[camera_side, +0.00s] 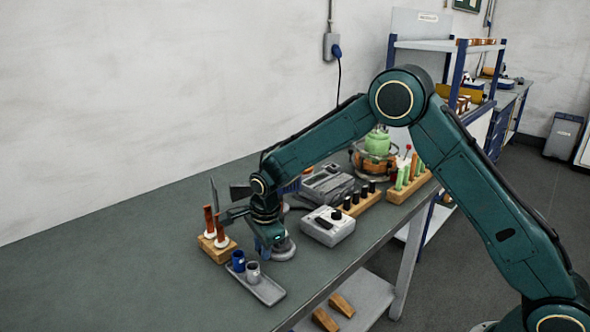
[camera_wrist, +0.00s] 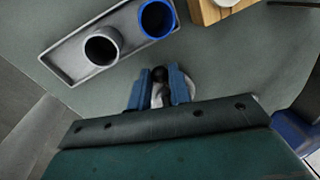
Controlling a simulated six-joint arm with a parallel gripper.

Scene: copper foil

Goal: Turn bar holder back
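The bar holder seems to be the stand with the pale round base (camera_side: 284,249) under my gripper; my arm hides most of it, so I cannot tell which way it faces. My gripper (camera_side: 268,245) points down at this stand. In the wrist view, the blue fingers of my gripper (camera_wrist: 160,88) stand on either side of a dark, round-topped post (camera_wrist: 159,75). The pale base (camera_wrist: 188,84) shows behind the right finger. The post nearly fills the gap, but I cannot tell whether the fingers touch it.
A grey tray (camera_side: 266,291) with a blue cup (camera_side: 238,261) and a grey cup (camera_side: 253,272) is close by. A wooden block (camera_side: 217,249) with copper-coloured rods stands left. A grey box with a knob (camera_side: 328,226) stands right. The bench's left part is clear.

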